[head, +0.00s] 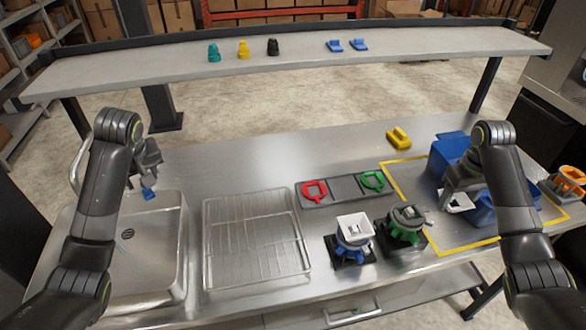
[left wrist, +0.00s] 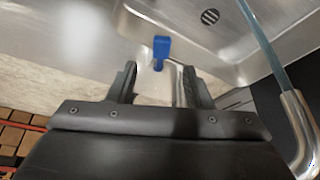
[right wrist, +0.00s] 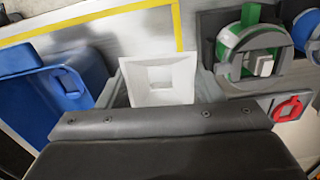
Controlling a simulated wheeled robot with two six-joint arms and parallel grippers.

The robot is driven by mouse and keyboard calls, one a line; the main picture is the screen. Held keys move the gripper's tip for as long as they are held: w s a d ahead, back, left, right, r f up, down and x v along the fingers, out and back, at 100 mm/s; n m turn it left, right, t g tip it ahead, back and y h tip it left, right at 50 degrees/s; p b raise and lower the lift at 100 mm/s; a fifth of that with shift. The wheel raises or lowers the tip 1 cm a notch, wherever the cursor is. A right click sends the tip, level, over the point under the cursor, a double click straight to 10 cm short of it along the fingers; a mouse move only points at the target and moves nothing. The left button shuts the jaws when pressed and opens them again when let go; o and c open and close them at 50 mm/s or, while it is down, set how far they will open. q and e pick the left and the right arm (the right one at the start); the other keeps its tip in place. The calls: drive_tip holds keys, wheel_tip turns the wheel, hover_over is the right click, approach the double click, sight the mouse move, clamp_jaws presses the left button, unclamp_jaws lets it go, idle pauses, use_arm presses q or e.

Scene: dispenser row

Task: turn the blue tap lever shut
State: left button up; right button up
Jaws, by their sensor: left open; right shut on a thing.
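The blue tap lever (head: 149,194) is at the back rim of the sink; it also shows in the left wrist view (left wrist: 161,48). My left gripper (left wrist: 160,80) is open and empty, with the lever's near end lined up between its fingertips. I cannot tell whether they touch. In the head view my left gripper (head: 146,178) is just above the lever. A metal spout (left wrist: 300,125) shows at the right of the left wrist view, with a pale bluish streak like water running from it. My right gripper (right wrist: 157,98) is shut on a white square funnel (right wrist: 178,72).
The sink basin (head: 160,275) is at the left, with a wire rack (head: 255,205) beside it. A blue bin (head: 449,150) stands near my right gripper, inside yellow lines. Dispensers with a white top (head: 354,228) and green parts (head: 405,232) stand at the front. The counter's back middle is clear.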

sight(148, 192)
use_arm(q)
drive_tip(key=x, duration=0.5)
drive_tip(key=shift+a+f+p, duration=0.15)
drive_tip(key=shift+f+p, duration=0.2)
drive_tip(key=shift+f, duration=0.05)
drive_tip(key=shift+w+a+f, duration=0.1)
drive_tip(key=shift+w+f, duration=0.05)
drive_tip(key=shift+f, duration=0.25)
use_arm(e)
drive_tip(key=shift+s, duration=0.15)
use_arm(q)
drive_tip(key=shift+c, duration=0.2)
clamp_jaws()
